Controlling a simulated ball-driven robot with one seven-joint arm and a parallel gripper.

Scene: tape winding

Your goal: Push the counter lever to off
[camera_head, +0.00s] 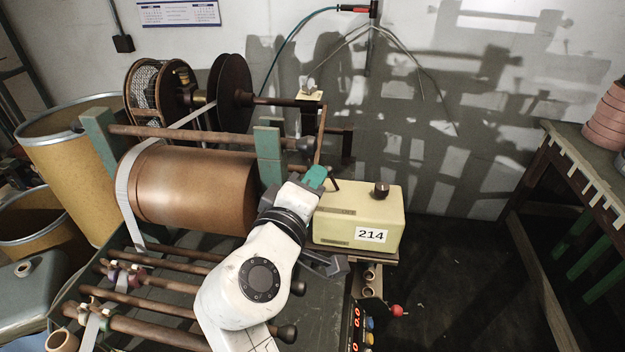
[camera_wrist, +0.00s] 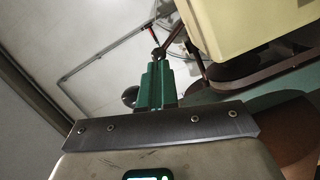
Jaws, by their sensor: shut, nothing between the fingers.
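The counter (camera_head: 340,222) is a pale yellow box with a 214 label, standing right of the winding drum. A thin dark rod (camera_head: 333,185), probably its lever, sticks up at the box's back left edge, close beside my gripper. My gripper (camera_head: 315,177) has green fingers and is shut, at the left end of the box's top. In the wrist view the shut fingers (camera_wrist: 155,85) point up toward the end of a dark bar, and the yellow box (camera_wrist: 240,30) is at upper right. I cannot tell whether the fingertips touch the rod, nor its exact setting.
A dark knob (camera_head: 381,189) stands on the box's top. The copper-brown drum (camera_head: 190,190) and a green upright (camera_head: 268,150) are close on the left. A red ball knob (camera_head: 397,311) is below the box. Floor to the right is clear.

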